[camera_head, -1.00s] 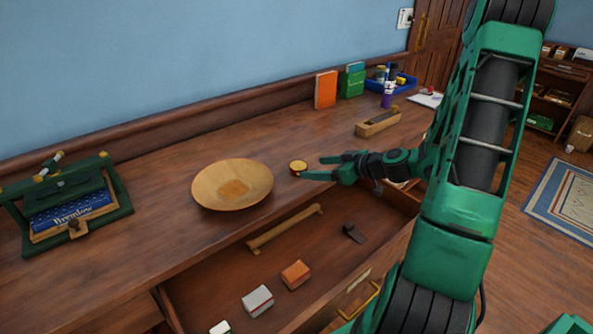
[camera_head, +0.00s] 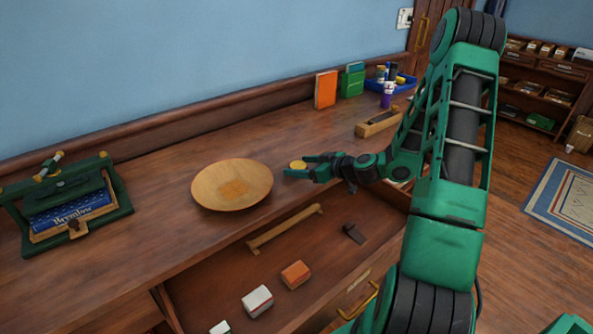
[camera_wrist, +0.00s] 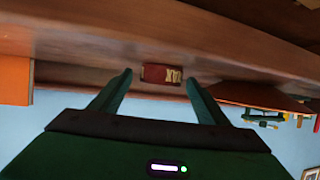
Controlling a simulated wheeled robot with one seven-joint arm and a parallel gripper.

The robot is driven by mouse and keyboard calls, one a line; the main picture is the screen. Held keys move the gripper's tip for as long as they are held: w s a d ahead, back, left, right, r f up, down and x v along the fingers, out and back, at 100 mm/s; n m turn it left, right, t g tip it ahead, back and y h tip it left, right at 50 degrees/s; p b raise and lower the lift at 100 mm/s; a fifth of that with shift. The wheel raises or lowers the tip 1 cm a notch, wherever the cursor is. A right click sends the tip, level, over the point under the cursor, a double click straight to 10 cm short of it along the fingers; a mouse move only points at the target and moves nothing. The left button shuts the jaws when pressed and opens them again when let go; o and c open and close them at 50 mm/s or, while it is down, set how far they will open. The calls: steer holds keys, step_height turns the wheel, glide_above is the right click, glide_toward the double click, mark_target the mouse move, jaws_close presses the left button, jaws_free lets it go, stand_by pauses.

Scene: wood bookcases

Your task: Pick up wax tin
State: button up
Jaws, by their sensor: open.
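The wax tin (camera_head: 298,165) is a small round tin with a yellow top, standing on the wooden desk top (camera_head: 150,235) just right of the bowl. In the wrist view the tin (camera_wrist: 161,74) shows a dark red side with pale lettering. It lies between and just beyond the two fingertips. My gripper (camera_head: 300,167) is open at the tin, with one finger on its far side and one on its near side in the head view. The near finger partly covers the tin. I cannot tell whether either finger touches it.
A shallow wooden bowl (camera_head: 212,197) stands close left of the tin. An open drawer (camera_head: 220,285) below holds small boxes and a wooden bar. A wooden box (camera_head: 378,123), an orange book (camera_head: 325,89) and a blue tray (camera_head: 402,84) stand farther back. A green press (camera_head: 108,170) is at left.

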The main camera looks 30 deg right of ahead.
steer(key=shift+x, duration=0.9)
steer(key=c, duration=1.2)
steer(key=shift+r, duration=0.15)
